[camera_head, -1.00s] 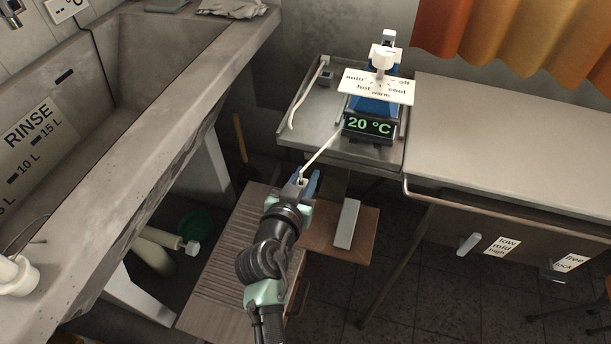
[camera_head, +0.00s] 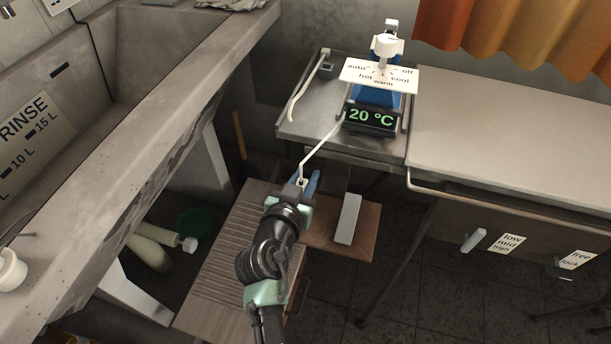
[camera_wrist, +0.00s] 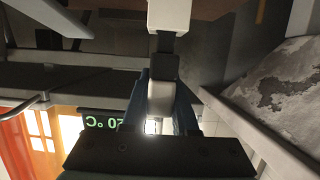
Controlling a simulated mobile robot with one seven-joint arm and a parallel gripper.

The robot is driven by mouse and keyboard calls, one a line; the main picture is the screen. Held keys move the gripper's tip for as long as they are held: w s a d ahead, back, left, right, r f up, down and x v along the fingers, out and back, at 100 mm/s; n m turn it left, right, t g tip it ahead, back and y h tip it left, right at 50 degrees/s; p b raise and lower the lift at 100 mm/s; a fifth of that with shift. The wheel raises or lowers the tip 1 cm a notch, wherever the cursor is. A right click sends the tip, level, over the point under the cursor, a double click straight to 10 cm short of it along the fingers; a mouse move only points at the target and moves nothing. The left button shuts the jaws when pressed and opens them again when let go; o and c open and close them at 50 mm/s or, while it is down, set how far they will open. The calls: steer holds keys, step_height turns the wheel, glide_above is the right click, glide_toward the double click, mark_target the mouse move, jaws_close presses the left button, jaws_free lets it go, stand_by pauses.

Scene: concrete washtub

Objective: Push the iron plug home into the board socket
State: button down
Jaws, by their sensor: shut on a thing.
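My gripper (camera_head: 307,184) is low in front of the metal board (camera_head: 302,129), its blue fingers shut on a small white piece, apparently the iron plug (camera_head: 301,182). A pale cord (camera_head: 322,143) runs from there up to the blue iron stand (camera_head: 380,97) area. In the wrist view the white plug (camera_wrist: 161,96) sits between the fingers, with a dark block (camera_wrist: 165,66) and a white block (camera_wrist: 169,14) in line beyond it. I cannot tell whether these touch the plug.
The concrete tub (camera_head: 150,130) stands at left. A wooden ridged cabinet (camera_head: 225,260) and a pale bar (camera_head: 348,219) lie under the arm. A pale counter (camera_head: 510,150) with a front rail is at right. A green bowl (camera_head: 193,224) sits on the floor.

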steer(key=shift+f+b, duration=0.7)
steer(key=c, duration=0.6)
jaws_free()
steer(key=p+v, duration=0.2)
steer(key=v, duration=1.1)
steer(key=shift+p, duration=0.35)
